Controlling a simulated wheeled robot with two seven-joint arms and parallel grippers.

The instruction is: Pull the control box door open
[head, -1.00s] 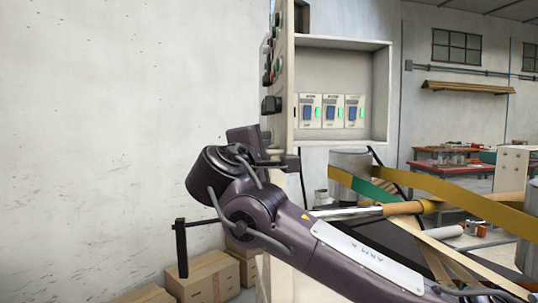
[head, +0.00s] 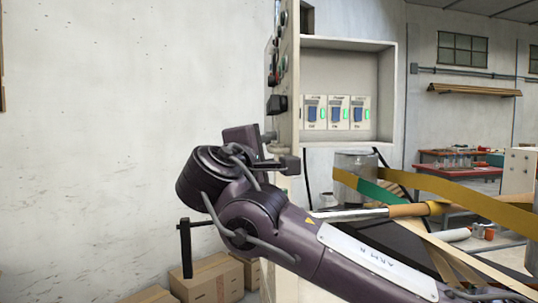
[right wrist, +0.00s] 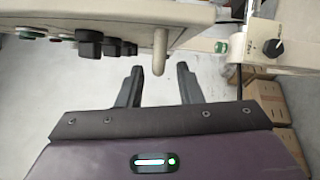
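The control box (head: 399,95) stands with its door (head: 289,75) swung wide open, seen nearly edge-on in the head view. Its inside shows several blue switches with green lights. The door's face carries dark knobs (right wrist: 90,43) and a pale peg-like handle (right wrist: 160,50) in the right wrist view. My right gripper (right wrist: 159,84) is open, its dark fingers apart with nothing visible between them. The handle lies ahead of the gap, apart from the fingertips in that picture. In the head view the gripper is by the door's lower edge. My left gripper is out of view.
Cardboard boxes (head: 212,278) stand on the floor below my right arm. A red table (head: 460,170) is farther back. A bare wall fills the left.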

